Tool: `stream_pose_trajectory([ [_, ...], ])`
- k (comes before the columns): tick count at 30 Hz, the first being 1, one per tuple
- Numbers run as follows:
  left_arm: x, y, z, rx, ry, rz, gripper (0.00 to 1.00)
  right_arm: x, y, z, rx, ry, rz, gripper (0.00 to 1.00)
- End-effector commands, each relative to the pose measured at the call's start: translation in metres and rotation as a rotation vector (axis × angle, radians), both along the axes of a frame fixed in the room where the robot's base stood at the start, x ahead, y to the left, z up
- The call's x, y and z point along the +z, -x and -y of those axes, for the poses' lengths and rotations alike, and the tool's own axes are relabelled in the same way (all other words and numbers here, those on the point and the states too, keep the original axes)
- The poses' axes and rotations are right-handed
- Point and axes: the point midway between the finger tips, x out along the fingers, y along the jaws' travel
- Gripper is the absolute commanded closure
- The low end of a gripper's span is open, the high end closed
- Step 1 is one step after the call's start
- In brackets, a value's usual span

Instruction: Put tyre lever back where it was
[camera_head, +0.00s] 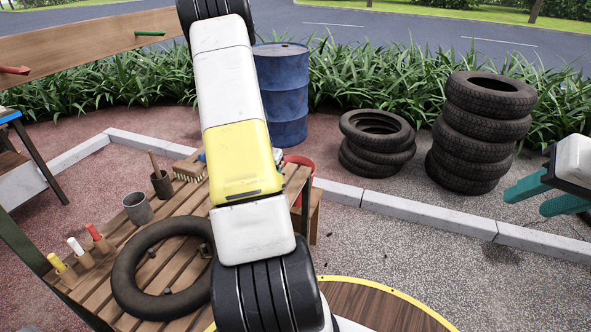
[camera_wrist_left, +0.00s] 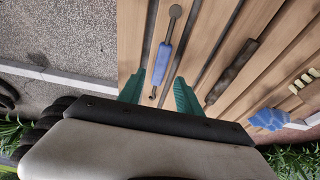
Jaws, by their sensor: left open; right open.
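A long thin tool with a blue grip and a round flat grey end, which looks like the tyre lever (camera_wrist_left: 162,62), lies on the wooden slats in the left wrist view. My left gripper (camera_wrist_left: 157,90) is open there, its teal fingers on either side of the tool's near end. I cannot tell how far above the slats they are. In the head view my left arm hides that part of the bench, and its gripper is out of sight. My right gripper (camera_head: 527,203) is open and empty at the right edge of the head view, away from the bench.
The slatted bench (camera_head: 185,205) holds a black tyre ring (camera_head: 127,278), a grey cup (camera_head: 137,208) and several coloured handles. A dark bar (camera_wrist_left: 230,72) and a blue item (camera_wrist_left: 268,119) lie right of the tool. A blue drum (camera_head: 283,95) and tyre stacks (camera_head: 478,130) stand behind.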

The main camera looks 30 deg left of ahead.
Motion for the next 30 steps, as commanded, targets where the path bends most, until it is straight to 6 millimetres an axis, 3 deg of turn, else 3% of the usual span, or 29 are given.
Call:
stream_pose_trajectory([
  [6, 0.049, 0.014, 0.001, 0.001, -0.002, 0.004, 0.59, 0.0, 0.0, 0.0, 0.0, 0.0, 0.0, 0.58],
  [14, 0.08, 0.023, 0.003, 0.0, -0.001, 0.002, 0.59, 0.0, 0.0, 0.0, 0.0, 0.0, 0.0, 0.58],
  [17, 0.092, 0.022, 0.012, -0.007, -0.001, 0.008, 0.59, 0.0, 0.0, 0.0, 0.0, 0.0, 0.0, 0.58],
  [20, 0.12, 0.019, 0.036, -0.022, -0.001, 0.028, 0.59, 0.0, 0.0, 0.0, 0.0, 0.0, 0.0, 0.58],
  [23, 0.16, 0.02, 0.075, -0.044, 0.002, 0.059, 0.59, 0.0, 0.0, 0.0, 0.0, 0.0, 0.0, 0.58],
  [30, 0.246, 0.054, 0.178, -0.096, 0.032, 0.137, 0.59, 0.0, 0.0, 0.0, 0.0, 0.0, 0.0, 0.58],
])
